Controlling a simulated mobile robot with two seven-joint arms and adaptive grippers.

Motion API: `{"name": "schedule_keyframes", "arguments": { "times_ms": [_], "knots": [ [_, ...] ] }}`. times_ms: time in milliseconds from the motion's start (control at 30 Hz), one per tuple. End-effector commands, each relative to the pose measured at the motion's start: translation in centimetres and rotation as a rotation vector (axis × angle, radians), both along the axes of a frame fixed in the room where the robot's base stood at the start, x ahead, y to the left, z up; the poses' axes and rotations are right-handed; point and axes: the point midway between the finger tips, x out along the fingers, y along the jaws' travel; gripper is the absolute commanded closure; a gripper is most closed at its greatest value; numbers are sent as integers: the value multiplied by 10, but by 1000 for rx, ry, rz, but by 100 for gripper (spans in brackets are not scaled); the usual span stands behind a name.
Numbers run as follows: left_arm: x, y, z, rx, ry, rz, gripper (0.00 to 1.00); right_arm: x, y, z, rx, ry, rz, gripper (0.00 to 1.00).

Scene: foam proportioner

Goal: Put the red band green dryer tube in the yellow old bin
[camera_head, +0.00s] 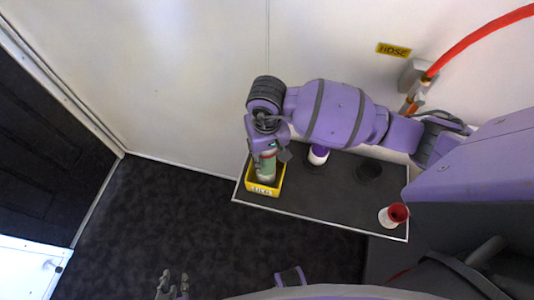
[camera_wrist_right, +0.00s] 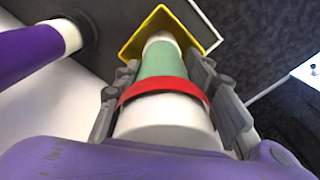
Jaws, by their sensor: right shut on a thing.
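The green dryer tube (camera_wrist_right: 158,62) with a red band (camera_wrist_right: 165,88) and white ends is between the fingers of my right gripper (camera_wrist_right: 172,95), which is shut on it. In the head view the tube (camera_head: 265,165) is upright below my right gripper (camera_head: 268,150), over the yellow bin (camera_head: 264,190). In the wrist view its far end is at the yellow bin (camera_wrist_right: 134,46); how deep it is in cannot be told. My left gripper (camera_head: 172,284) is empty and open at the bottom edge of the head view, away from the bin.
A dark tray-like counter (camera_head: 330,195) with a pale rim carries the bin. A purple and white tube (camera_head: 318,155) stands right of the bin, near my arm. An empty dark holder (camera_head: 369,172) and a white and red tube (camera_head: 393,215) are further right. A red hose (camera_head: 470,45) hangs on the wall.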

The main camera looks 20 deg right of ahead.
Motion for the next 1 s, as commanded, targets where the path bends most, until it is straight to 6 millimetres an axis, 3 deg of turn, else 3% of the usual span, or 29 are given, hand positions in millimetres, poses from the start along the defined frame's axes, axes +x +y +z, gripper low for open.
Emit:
{"name": "schedule_keyframes", "arguments": {
  "times_ms": [400,433,567,867,1000],
  "knots": [
    [2,-2,-1,-1,-4,-4,77,0,0,-9,-1,0,1,100],
    [4,-2,0,-1,-7,-4,77,0,0,-10,-1,1,1,61],
    [7,-2,3,-1,-15,-5,77,0,0,-8,-1,0,1,44],
    [9,-2,4,-1,-18,-5,77,0,0,-7,0,-1,1,43],
    [10,-2,5,-3,-19,-4,77,2,0,4,2,-6,1,43]
  ]
}}
